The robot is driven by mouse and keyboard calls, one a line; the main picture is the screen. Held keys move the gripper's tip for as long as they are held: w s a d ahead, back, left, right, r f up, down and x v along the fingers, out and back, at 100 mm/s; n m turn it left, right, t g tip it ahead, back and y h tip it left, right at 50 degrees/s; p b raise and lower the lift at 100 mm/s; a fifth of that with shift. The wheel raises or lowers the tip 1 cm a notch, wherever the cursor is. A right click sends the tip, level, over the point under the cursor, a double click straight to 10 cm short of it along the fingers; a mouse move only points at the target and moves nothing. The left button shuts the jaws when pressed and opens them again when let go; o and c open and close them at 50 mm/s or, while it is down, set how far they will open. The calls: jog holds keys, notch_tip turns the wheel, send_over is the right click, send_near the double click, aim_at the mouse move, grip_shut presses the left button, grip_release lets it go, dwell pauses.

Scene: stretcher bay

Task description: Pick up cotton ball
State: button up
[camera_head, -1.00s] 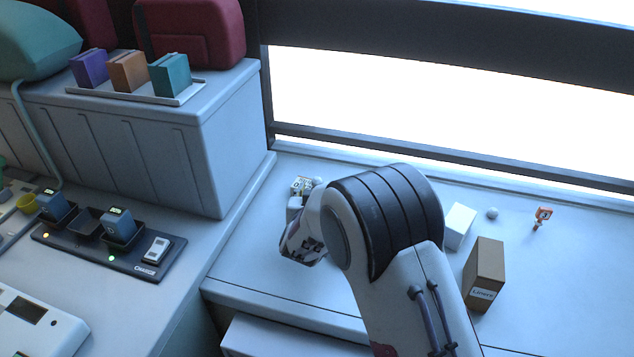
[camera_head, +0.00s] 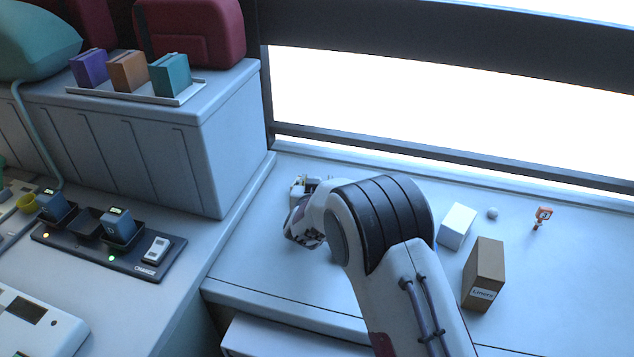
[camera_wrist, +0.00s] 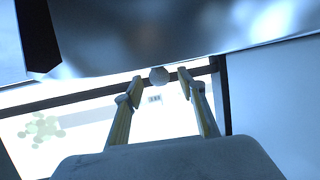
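A small pale round ball, which looks like the cotton ball (camera_wrist: 159,76), is in the wrist view between the tips of my gripper (camera_wrist: 161,87). The two fingers stand apart on either side of it, and a gap seems to show on each side. I cannot tell how far it lies beyond the tips. In the head view my gripper is low over the back left of the counter, partly hidden by my wrist, and the ball there is not clear. Another small pale ball (camera_head: 493,213) lies at the right of the counter.
A white box (camera_head: 457,226), a brown carton (camera_head: 484,275) and an orange-headed item (camera_head: 542,217) stand right of my arm. The window ledge (camera_head: 450,180) bounds the back. The front left of the counter (camera_head: 265,255) is clear.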

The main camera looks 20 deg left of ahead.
jog(key=c, duration=0.8)
jog(key=shift+c, duration=0.2)
jog(key=shift+r, duration=0.15)
notch_tip(320, 180, up, 10)
dwell(0.4)
dwell(0.4)
